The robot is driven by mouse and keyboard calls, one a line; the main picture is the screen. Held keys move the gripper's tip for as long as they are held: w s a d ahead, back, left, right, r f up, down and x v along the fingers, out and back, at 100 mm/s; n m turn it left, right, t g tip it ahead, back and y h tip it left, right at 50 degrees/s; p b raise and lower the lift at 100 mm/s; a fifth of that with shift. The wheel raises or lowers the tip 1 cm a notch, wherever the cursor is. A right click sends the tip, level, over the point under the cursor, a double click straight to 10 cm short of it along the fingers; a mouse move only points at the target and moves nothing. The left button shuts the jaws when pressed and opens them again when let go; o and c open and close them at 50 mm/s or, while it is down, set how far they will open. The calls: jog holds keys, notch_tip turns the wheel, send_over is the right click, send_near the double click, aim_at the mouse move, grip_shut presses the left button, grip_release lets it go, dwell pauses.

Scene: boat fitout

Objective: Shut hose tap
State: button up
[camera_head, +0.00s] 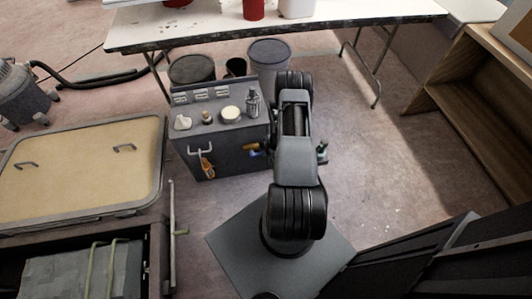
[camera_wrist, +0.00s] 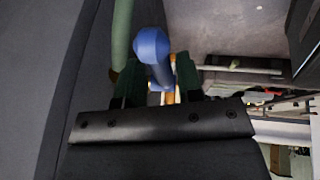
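The hose tap's blue lever (camera_wrist: 152,48) shows in the wrist view with its rounded end towards the camera. My gripper (camera_wrist: 158,78) has two dark green fingers standing apart, one on each side of the blue lever. I cannot tell whether they touch it. In the head view my gripper is mostly hidden behind my arm. A green hose-like tube (camera_wrist: 122,35) runs beside the left finger.
The dark cabinet (camera_head: 225,160) carries bottles and jars on top and a white handle (camera_head: 201,151) on its front. A white table (camera_head: 330,25) stands behind. A tan hatch panel (camera_head: 80,165) lies at left, wooden shelving (camera_head: 475,95) at right. Floor right of my arm is clear.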

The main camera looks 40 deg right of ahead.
jog(key=shift+c, duration=0.4)
grip_shut()
